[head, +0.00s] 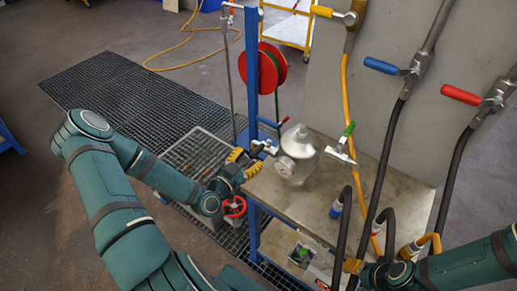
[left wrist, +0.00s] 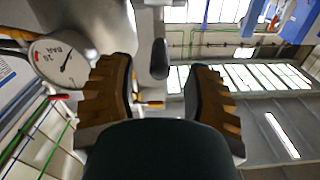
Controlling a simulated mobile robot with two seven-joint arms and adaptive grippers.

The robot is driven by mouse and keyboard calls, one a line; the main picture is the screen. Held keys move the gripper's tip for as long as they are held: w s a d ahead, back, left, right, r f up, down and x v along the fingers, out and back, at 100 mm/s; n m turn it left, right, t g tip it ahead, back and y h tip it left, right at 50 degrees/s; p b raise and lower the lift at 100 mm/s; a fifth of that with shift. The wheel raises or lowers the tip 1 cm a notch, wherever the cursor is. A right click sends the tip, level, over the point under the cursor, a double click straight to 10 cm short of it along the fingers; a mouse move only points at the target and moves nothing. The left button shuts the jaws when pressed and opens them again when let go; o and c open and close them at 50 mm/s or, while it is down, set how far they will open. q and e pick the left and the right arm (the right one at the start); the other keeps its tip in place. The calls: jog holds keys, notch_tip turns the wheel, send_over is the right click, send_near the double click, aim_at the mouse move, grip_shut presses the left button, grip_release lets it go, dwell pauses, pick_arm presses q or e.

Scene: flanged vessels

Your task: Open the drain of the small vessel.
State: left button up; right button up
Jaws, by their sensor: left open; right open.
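The small vessel (head: 303,145) is a silver flanged body on the metal bench, with a round pressure gauge (head: 285,167) on its front. The gauge also shows at the left of the left wrist view (left wrist: 62,60). A small valve (head: 267,147) sticks out on the vessel's left side. My left gripper (head: 245,163) is open just left of this valve. In the left wrist view, a dark grey lever (left wrist: 160,60) appears between and beyond the open fingers; I cannot tell whether they touch it. My right gripper (head: 353,266) is open at the lower right, partly cut off from clear view.
A red handwheel (head: 234,206) sits below my left gripper. A blue post (head: 251,75) and red hose reel (head: 272,68) stand behind. Hoses with blue (head: 381,66) and red (head: 461,95) valve handles hang at the right.

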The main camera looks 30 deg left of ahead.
aim_at(264, 144)
pick_arm(q)
jog(key=shift+w+d, duration=0.2)
jog(key=shift+w, duration=2.4)
grip_shut()
